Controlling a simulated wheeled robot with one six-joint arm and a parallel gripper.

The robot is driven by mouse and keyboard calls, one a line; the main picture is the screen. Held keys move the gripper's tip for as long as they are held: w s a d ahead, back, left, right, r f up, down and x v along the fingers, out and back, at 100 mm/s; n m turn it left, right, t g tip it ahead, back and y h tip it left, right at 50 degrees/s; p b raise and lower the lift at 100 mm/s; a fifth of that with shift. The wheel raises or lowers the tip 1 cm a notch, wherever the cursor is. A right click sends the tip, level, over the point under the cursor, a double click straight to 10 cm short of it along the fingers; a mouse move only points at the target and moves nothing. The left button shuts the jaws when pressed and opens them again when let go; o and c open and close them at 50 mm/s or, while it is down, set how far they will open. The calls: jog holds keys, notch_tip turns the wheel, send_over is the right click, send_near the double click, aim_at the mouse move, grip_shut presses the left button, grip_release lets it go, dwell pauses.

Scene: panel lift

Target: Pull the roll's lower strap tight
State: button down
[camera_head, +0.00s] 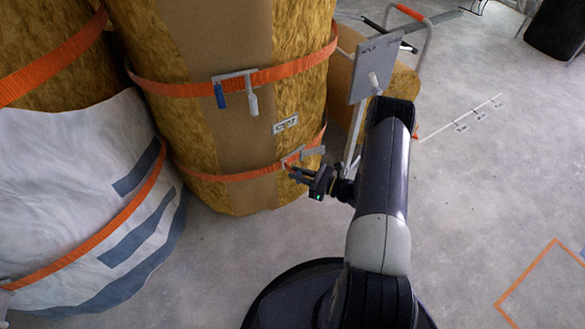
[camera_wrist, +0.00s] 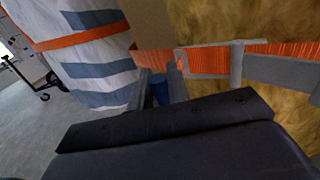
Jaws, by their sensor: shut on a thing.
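The roll (camera_head: 225,130) is a tall yellow-brown bale with a brown paper band, standing upright on the floor. Its lower orange strap (camera_head: 235,176) runs around it near the bottom and meets a grey metal buckle (camera_head: 312,152). In the wrist view the strap (camera_wrist: 208,60) and the grey buckle (camera_wrist: 280,70) cross the roll's face. My gripper (camera_head: 292,172) is at the lower strap beside the buckle. In the wrist view my gripper (camera_wrist: 160,88) is shut on a small blue tab (camera_wrist: 160,92) just below the strap. My own gripper body hides much of the tab.
The roll's upper strap (camera_head: 175,90) carries a blue handle (camera_head: 220,95) and a white handle (camera_head: 253,103). A white-wrapped roll (camera_head: 85,190) stands close on the left. A grey panel (camera_head: 375,65) rises behind my arm. Floor on the right is mostly clear.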

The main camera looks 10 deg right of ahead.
jog(key=s+d, duration=0.3)
jog(key=s, duration=0.4)
jog(key=shift+d, duration=0.35)
jog(key=shift+s, duration=0.1)
jog(key=c, duration=1.4)
grip_release()
jog(key=p+v, duration=0.1)
jog(key=v, duration=1)
jog(key=shift+a, duration=0.1)
